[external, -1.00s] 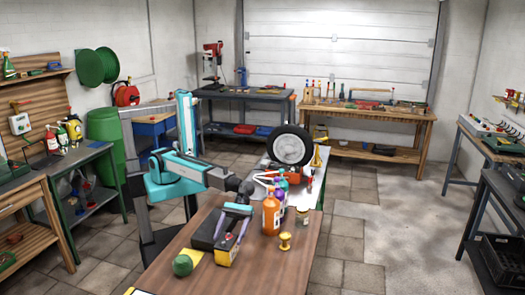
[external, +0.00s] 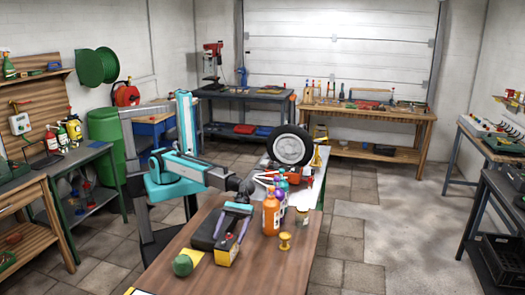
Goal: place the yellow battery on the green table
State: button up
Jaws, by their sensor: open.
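The yellow battery (external: 226,257), a yellow and dark box, stands on the brown wooden table (external: 215,282) in the foreground. The jaws are open; whether either finger touches the battery cannot be told. A table with green legs and a grey-green top (external: 95,152) stands at the left wall. Another grey-topped table with green edging (external: 318,185) is behind the wooden one. I cannot tell which is the green table.
A dark box (external: 203,233) is close left of the battery. A green ball (external: 183,265), an orange bottle (external: 271,215) and a yellow knob-shaped object (external: 285,241) stand nearby. A wheel (external: 289,147) and an orange tool occupy the rear table. The left table holds several bottles.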

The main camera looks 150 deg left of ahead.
jog(key=shift+d+r+m+h, duration=0.3)
jog(key=shift+r+m, duration=0.1)
jog(key=shift+m, duration=0.3)
jog(key=shift+s+d+r+m+h, duration=0.2)
jog(key=shift+d+r+m+h, duration=0.25)
jog(key=shift+m+h, duration=0.15)
jog(key=shift+s+r+h+p, duration=0.15)
jog(key=shift+h+p, duration=0.15)
jog(key=shift+p, duration=0.35)
jog(key=shift+s+a+m+t+h+p, duration=0.3)
jog(key=shift+t+h+p, duration=0.1)
jog(key=shift+p, duration=0.45)
jog(key=s+a+n+p, duration=0.1)
jog(key=p, duration=0.1)
jog(key=s+a+f+n+t+p, duration=0.1)
jog(key=a+p, duration=0.1)
jog(key=p, duration=0.1)
jog(key=s+a+f+t+p, duration=0.1)
jog(key=a+p, duration=0.1)
jog(key=p, duration=0.1)
jog(key=shift+s+a+f+n, duration=0.15)
jog(key=shift+f+n, duration=0.1)
jog(key=shift+n, duration=0.15)
jog(key=shift+s+a+f+t+p, duration=0.2)
jog(key=shift+s+a+t+p, duration=0.1)
jog(key=shift+a+p, duration=0.15)
